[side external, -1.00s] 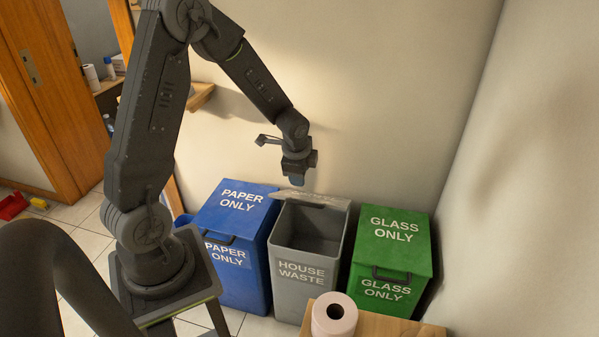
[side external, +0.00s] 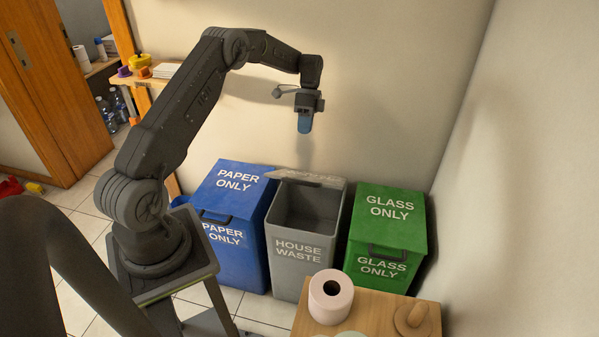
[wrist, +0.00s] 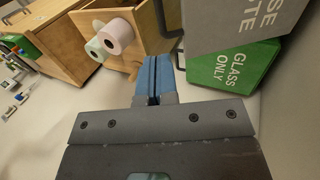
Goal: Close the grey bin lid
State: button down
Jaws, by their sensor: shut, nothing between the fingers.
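The grey bin (side external: 301,255), marked HOUSE WASTE, stands between a blue and a green bin. Its top is open and its inside looks empty. Its grey lid (side external: 308,178) is swung back at the rear edge near the wall, seen nearly edge-on. My gripper (side external: 305,124) is shut and empty, fingers pointing down, well above the rear of the grey bin and clear of the lid. In the wrist view the blue fingers (wrist: 153,78) are together. Part of the grey bin (wrist: 240,22) shows at the top right there; the lid cannot be made out.
The blue PAPER ONLY bin (side external: 231,225) stands left and the green GLASS ONLY bin (side external: 387,235) right, both lids down. A wooden table (side external: 372,318) with a paper roll (side external: 331,296) is in front. Walls close the back and right. Air around my gripper is free.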

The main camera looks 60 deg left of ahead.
jog(key=x, duration=1.4)
jog(key=shift+s+d+f, duration=0.3)
jog(key=shift+f, duration=0.15)
jog(key=s+d+f+t+y, duration=0.1)
jog(key=s+d+f, duration=0.1)
jog(key=f, duration=0.7)
jog(key=s+d+f+t+y, duration=0.1)
jog(key=s+d+f, duration=0.2)
jog(key=f, duration=0.7)
jog(key=shift+s+d, duration=0.3)
